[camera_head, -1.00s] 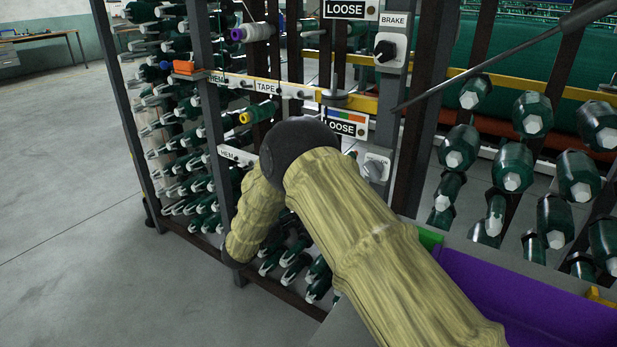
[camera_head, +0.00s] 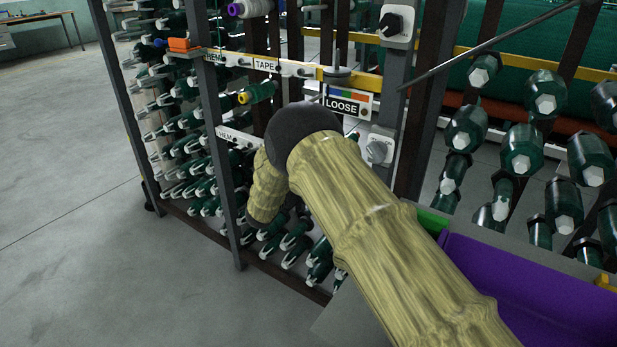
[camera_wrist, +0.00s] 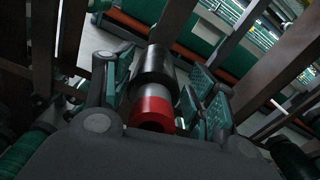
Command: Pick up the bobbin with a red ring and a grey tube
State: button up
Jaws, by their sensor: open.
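In the wrist view, a bobbin with a red ring (camera_wrist: 152,107) lies between the two fingers of my gripper (camera_wrist: 158,80). Behind the ring it has a grey band, then a dark, nearly black body with a shiny side. My gripper is open, with dark green finger pads on the left and right of the bobbin. A gap shows at least on the right side; contact on the left cannot be told. In the head view, my own arm hides the gripper and this bobbin.
A rack post (camera_head: 220,150) and several green bobbins stand left of my arm. A "LOOSE" sign (camera_head: 342,104) and a switch box (camera_head: 378,148) are just beyond it. More green bobbins (camera_head: 520,149) and a purple bin (camera_head: 530,290) are at right. The floor at left is clear.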

jog(key=shift+x, duration=1)
jog(key=c, duration=1.1)
jog(key=shift+w+r, duration=0.1)
jog(key=shift+r, duration=0.1)
jog(key=p+v, duration=0.1)
jog(key=v, duration=1.7)
jog(key=shift+s+a+p, duration=0.2)
jog(key=shift+s+p, duration=0.05)
jog(key=shift+p, duration=0.1)
jog(key=shift+s+a+r, duration=0.1)
jog(key=shift+s+a, duration=0.35)
jog(key=shift+s, duration=0.15)
